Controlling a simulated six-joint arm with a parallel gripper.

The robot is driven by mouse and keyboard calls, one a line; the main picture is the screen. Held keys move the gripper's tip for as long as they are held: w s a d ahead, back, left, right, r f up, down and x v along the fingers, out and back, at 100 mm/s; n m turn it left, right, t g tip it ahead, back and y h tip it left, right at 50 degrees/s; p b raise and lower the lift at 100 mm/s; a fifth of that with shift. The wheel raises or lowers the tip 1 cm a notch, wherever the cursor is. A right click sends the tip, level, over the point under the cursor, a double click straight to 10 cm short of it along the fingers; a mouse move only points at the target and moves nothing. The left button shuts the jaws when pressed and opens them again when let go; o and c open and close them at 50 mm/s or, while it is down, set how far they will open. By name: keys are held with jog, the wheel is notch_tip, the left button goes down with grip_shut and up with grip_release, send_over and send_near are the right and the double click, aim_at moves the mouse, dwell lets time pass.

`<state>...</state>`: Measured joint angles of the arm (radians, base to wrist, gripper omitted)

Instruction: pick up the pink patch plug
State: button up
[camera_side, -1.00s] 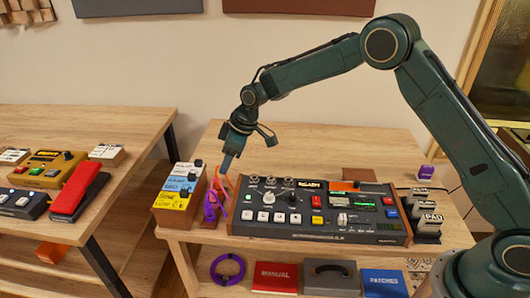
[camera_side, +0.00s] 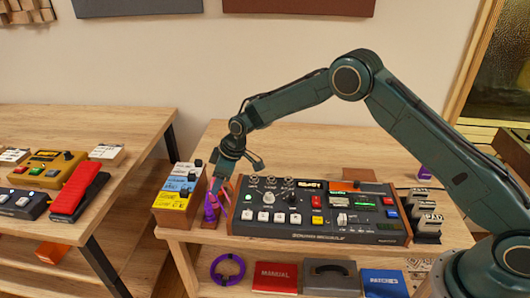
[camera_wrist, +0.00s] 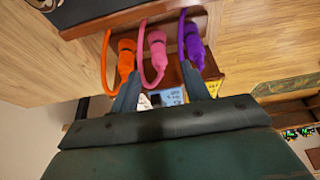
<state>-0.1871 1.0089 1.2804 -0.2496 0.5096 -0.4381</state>
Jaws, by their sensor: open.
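The pink patch plug (camera_wrist: 157,50) stands in a small wooden holder (camera_wrist: 208,69), between an orange plug (camera_wrist: 126,55) on its left and a purple plug (camera_wrist: 194,46) on its right in the wrist view. Its cable loops up from it. My gripper (camera_wrist: 161,70) is open, with one fingertip on each side of the pink plug in that view. I see no contact with the plug. In the side view my gripper (camera_side: 217,184) points down at the plugs and hides part of them; the purple plug (camera_side: 210,209) shows in front.
A sound module (camera_side: 310,212) stands right beside the plugs. Free tabletop lies behind the module. The shelf below holds a purple cable coil (camera_side: 228,270) and boxes.

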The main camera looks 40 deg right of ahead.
aim_at(213, 197)
jog(key=shift+x, duration=2.6)
grip_shut()
